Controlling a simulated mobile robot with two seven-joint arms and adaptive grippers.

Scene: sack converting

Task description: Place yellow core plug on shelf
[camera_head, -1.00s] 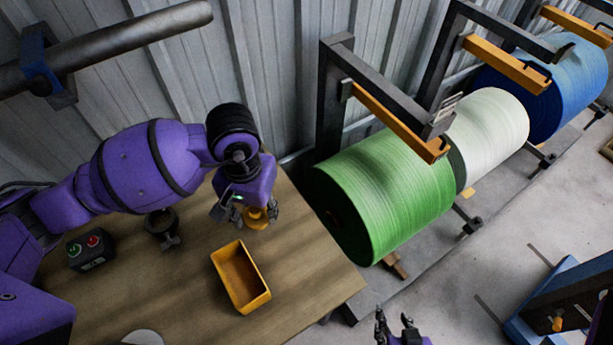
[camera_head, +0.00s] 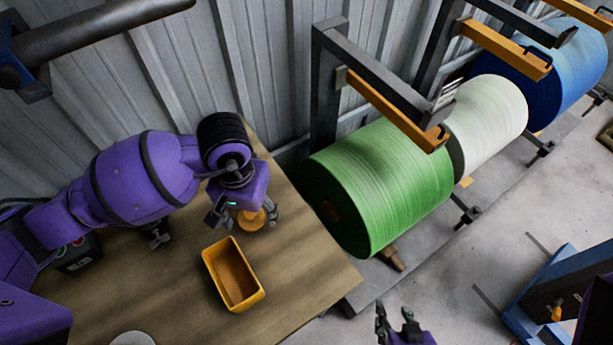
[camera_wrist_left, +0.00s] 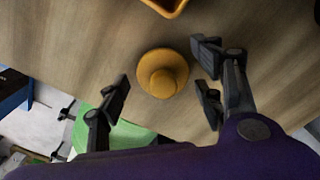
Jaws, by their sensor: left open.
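The yellow core plug (camera_head: 250,218) is a round flanged piece with a raised knob, on the wooden table near its far edge. In the left wrist view the plug (camera_wrist_left: 162,75) lies between the spread fingers, with a gap on both sides. My left gripper (camera_head: 243,215) is open over the plug and hides part of it in the head view; its fingers also show in the left wrist view (camera_wrist_left: 160,88). My right gripper (camera_head: 396,325) is at the bottom edge of the head view, fingers apart and empty. I cannot pick out a shelf for certain.
An orange bin (camera_head: 233,275) stands on the table (camera_head: 310,275) close to the left gripper. A control box (camera_head: 77,253) is partly hidden behind my left arm. Green (camera_head: 380,190), white (camera_head: 490,125) and blue (camera_head: 560,85) rolls stand to the right. A blue frame (camera_head: 540,275) is at far right.

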